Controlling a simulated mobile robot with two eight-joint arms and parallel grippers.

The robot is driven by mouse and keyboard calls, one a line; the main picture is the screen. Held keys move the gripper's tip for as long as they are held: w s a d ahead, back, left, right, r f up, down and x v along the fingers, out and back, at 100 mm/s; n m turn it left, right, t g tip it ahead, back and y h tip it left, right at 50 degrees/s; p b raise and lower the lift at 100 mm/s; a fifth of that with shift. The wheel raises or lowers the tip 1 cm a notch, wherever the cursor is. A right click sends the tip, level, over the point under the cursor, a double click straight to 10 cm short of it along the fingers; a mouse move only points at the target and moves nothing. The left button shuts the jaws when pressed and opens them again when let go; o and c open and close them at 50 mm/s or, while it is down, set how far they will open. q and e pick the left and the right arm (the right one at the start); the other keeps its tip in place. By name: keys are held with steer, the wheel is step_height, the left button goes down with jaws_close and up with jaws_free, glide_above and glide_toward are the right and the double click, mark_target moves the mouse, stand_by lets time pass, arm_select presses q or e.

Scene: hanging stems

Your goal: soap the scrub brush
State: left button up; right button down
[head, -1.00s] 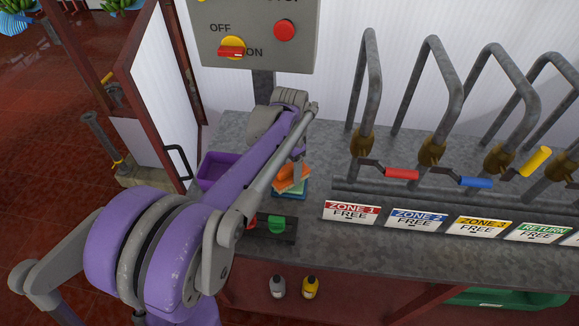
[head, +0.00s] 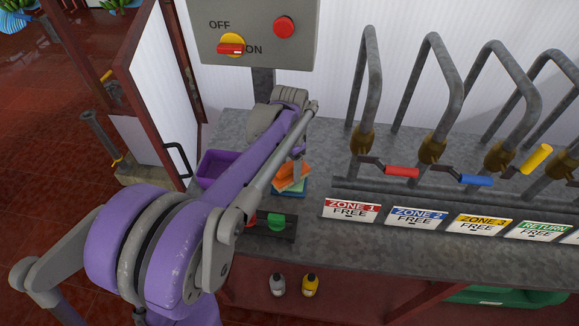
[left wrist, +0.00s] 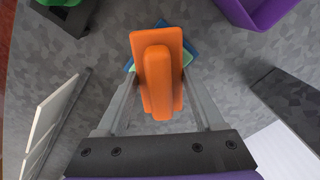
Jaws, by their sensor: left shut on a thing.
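The orange scrub brush (head: 292,171) is at the end of my left arm, just above a blue dish (head: 287,194). In the left wrist view my left gripper (left wrist: 160,78) is shut on the brush (left wrist: 156,52), one finger on each side. A pale green block (head: 291,184), apparently the soap, shows between brush and dish. The dish's corners (left wrist: 163,24) show around the brush in the left wrist view. Whether the brush touches the green block cannot be told. In the head view my left arm hides most of the gripper. My right gripper is not in view.
A purple bin (head: 212,168) stands left of the dish. A dark box with a red and a green button (head: 277,222) lies in front. Pipes with coloured valve handles (head: 402,171) and zone signs (head: 351,210) are to the right. A control box (head: 258,30) stands behind.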

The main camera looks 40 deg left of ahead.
mark_target(289, 164)
arm_select(q)
steer(key=shift+f, duration=0.45)
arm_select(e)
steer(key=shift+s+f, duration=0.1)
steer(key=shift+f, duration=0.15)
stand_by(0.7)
arm_select(q)
steer(key=shift+r, duration=0.1)
